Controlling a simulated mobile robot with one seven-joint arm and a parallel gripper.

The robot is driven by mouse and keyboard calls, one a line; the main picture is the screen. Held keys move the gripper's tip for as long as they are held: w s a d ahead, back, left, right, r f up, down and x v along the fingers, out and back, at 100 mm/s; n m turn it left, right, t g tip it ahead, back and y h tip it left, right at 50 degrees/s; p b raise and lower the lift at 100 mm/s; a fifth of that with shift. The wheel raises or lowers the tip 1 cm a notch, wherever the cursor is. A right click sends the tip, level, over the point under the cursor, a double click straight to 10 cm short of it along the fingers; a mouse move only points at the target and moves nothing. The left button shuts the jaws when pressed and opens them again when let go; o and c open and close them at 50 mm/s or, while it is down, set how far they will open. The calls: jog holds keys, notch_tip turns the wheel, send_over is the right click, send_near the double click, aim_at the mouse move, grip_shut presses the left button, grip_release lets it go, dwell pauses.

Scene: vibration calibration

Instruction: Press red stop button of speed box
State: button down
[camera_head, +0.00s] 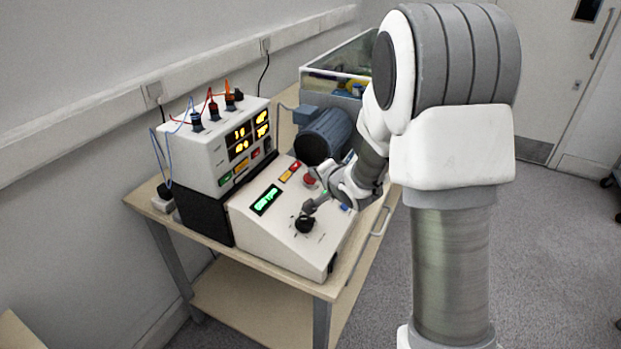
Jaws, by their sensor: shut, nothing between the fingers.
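The speed box (262,229) is a white console with a sloped top on the wooden table. It has a lit green display (265,200), a black knob (304,223) and several small coloured buttons. My gripper (311,206) is shut and empty. It is over the sloped panel, with its tips just above the black knob and below the red button in the picture. I cannot tell whether the tips touch the panel.
A white instrument (213,152) with orange displays and plugged cables stands on a black block (202,214) at the left. A blue-grey motor (325,134) sits behind the speed box, near a clear-sided case (336,78). The table (262,302) has a side handle.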

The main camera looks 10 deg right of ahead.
jog(key=shift+w+a+f+b, duration=0.1)
jog(key=shift+a+f+b, duration=0.05)
jog(key=shift+f+b, duration=0.2)
dwell(0.3)
dwell(0.3)
jog(key=shift+s+d+r+p, duration=0.2)
jog(key=shift+d+r+p, duration=0.05)
jog(key=shift+r+p, duration=0.5)
jog(key=r+p, duration=0.1)
jog(key=s+d+r+p, duration=0.1)
jog(key=r+p, duration=0.2)
jog(key=shift+s+d+r+p, duration=0.15)
jog(key=shift+d+r+p, duration=0.05)
jog(key=shift+d+p, duration=0.15)
dwell(0.5)
